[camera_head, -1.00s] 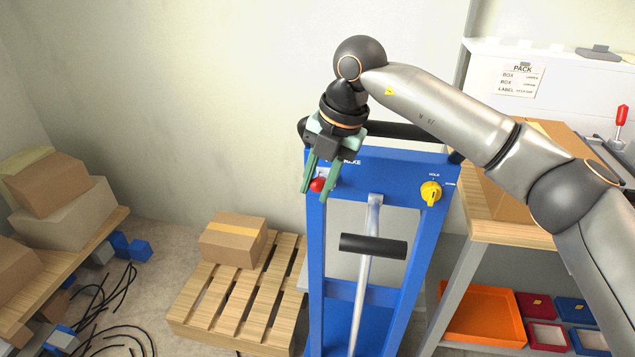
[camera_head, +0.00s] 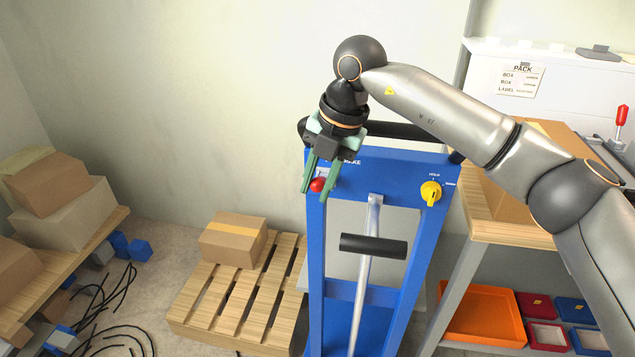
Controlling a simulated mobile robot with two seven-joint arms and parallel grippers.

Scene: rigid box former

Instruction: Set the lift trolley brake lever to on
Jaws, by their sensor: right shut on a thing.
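The blue lift trolley (camera_head: 390,170) stands in the middle of the head view. Its brake lever has a red knob (camera_head: 317,185) at the upper left of the blue panel, below a partly hidden label ending in "KE". My right gripper (camera_head: 320,186) reaches down over the panel from above, its green fingers on either side of the red knob, and is shut on it. The fingers and wrist hide the lever's stem and most of its markings, so its setting cannot be read. My left gripper is not in view.
A yellow knob (camera_head: 431,192) sits at the panel's right, and a black handle (camera_head: 373,246) is lower down. A wooden pallet (camera_head: 205,316) with a carton (camera_head: 233,238) stands to the left. A packing bench (camera_head: 503,232) is close on the right.

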